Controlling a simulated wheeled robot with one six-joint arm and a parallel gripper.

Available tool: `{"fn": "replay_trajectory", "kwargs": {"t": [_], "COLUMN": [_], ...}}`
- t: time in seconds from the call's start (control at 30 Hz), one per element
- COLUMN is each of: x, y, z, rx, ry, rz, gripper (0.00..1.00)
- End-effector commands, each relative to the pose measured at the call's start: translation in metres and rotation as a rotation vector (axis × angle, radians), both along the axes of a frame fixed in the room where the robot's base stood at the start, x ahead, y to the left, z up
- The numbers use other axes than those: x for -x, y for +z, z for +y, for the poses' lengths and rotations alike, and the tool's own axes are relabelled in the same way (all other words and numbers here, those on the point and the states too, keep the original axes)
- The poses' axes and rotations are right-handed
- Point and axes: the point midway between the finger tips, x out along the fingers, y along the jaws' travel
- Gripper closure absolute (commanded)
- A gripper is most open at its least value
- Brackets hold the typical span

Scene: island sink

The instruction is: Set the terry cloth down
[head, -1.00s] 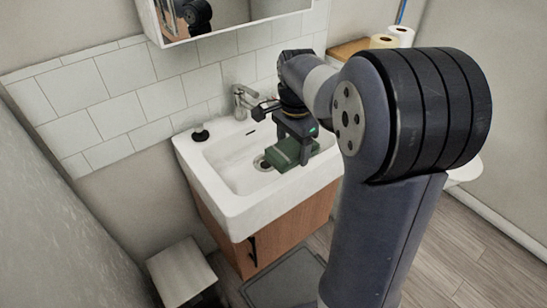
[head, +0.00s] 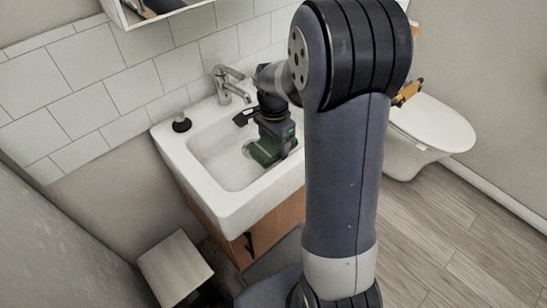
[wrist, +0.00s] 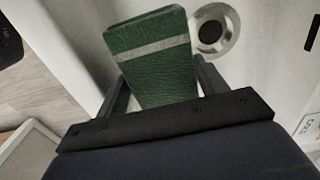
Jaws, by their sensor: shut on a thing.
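The terry cloth is a green folded block with a pale stripe, seen in the wrist view (wrist: 152,60). It also shows in the head view (head: 264,152), over the right part of the white sink basin (head: 215,160). My gripper (head: 272,138) points down and is shut on the cloth, with a finger at each side of it in the wrist view. The round drain (wrist: 213,30) lies right beside the cloth in the wrist view. I cannot tell whether the cloth touches the basin floor.
A chrome faucet (head: 228,82) stands behind the basin, close to my arm. A dark stopper-like object (head: 181,123) sits on the sink's left rim. A small stool (head: 174,266) stands at lower left and a toilet (head: 432,125) at right. The left part of the basin is clear.

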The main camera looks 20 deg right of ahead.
Motion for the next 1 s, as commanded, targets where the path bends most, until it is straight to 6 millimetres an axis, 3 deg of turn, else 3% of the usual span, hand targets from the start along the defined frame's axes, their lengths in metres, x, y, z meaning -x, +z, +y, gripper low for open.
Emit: {"fn": "replay_trajectory", "kwargs": {"t": [0.47, 0.9, 0.93, 1.0], "x": [0.000, 0.000, 0.000, 0.000], "y": [-0.058, -0.065, -0.064, -0.064], "z": [0.000, 0.000, 0.000, 0.000], "rx": [0.000, 0.000, 0.000, 0.000], "ry": [0.000, 0.000, 0.000, 0.000], "rz": [0.002, 0.000, -0.001, 0.000], "gripper": [0.51, 0.51, 0.30, 0.24]}}
